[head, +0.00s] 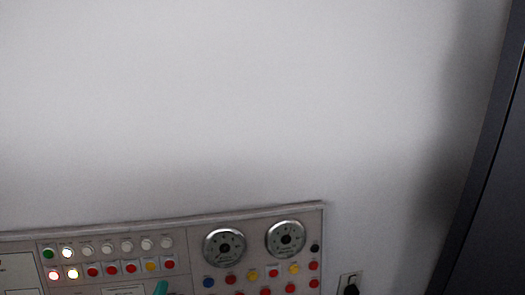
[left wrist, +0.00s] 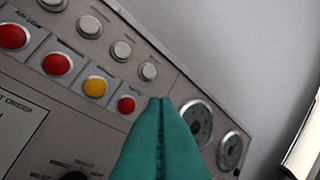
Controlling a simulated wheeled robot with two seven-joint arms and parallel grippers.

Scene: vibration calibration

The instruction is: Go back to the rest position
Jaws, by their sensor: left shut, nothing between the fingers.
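My left gripper (left wrist: 161,103) is shut and empty, its two teal fingers pressed together in the left wrist view. Its tip shows as a small teal piece at the bottom of the head view (head: 160,288). It is in front of the control panel (head: 120,228), close to the red and yellow buttons. From these views I cannot tell whether it touches the panel. My right gripper is not in view.
The panel carries rows of buttons, some lit, and two round dials (head: 224,247) (head: 286,239). A socket with a black plug (head: 350,288) is right of it. A dark upright cabinet or door (head: 490,200) stands at the right edge. The wall above is bare.

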